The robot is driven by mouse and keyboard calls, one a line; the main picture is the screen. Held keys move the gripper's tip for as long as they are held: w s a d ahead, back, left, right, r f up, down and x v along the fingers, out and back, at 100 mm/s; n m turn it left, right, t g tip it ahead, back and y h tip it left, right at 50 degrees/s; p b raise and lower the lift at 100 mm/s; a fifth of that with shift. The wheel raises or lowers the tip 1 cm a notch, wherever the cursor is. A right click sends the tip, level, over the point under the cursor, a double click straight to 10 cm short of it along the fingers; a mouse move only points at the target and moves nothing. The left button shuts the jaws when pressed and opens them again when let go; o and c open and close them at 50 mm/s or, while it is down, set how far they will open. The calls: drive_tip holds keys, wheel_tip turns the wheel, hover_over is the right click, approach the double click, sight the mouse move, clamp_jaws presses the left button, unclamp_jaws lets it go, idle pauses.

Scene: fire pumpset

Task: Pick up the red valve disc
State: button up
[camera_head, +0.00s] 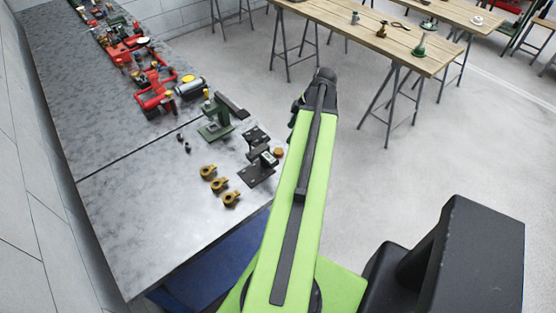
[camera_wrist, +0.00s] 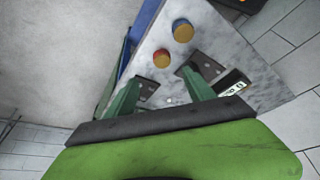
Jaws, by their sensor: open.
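In the wrist view a small round disc with a red face and yellow rim (camera_wrist: 162,58) lies on the grey speckled worktop. A similar disc with a blue face and yellow rim (camera_wrist: 182,30) lies just beyond it. My gripper (camera_wrist: 160,75) is open, with its two green fingers spread and nothing between them. The red disc shows beyond the fingertips, between their lines; the gap in depth is hard to judge. In the head view an orange-yellow disc (camera_head: 279,152) shows at the worktop edge beside my arm. My fingers cannot be made out there.
Dark metal brackets (camera_head: 262,168) and a green vise-like tool (camera_head: 215,118) stand on the grey worktop (camera_head: 135,225). Several brass fittings (camera_head: 219,184) lie nearby, with red equipment (camera_head: 155,92) farther back. The worktop's near end is clear. A wooden table (camera_head: 370,40) stands across open floor.

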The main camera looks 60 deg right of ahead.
drive_tip(key=b, duration=0.4)
hover_over(279, 151)
drive_tip(key=s+d, duration=0.2)
wheel_tip(279, 151, down, 6)
drive_tip(key=shift+s+a+r, duration=0.1)
drive_tip(key=shift+a+r, duration=0.05)
drive_tip(key=shift+r, duration=0.15)
drive_tip(key=b+x, duration=0.4)
drive_tip(key=x, duration=0.1)
drive_tip(key=shift+a+b, duration=0.25)
drive_tip(key=shift+b, duration=0.15)
clamp_jaws()
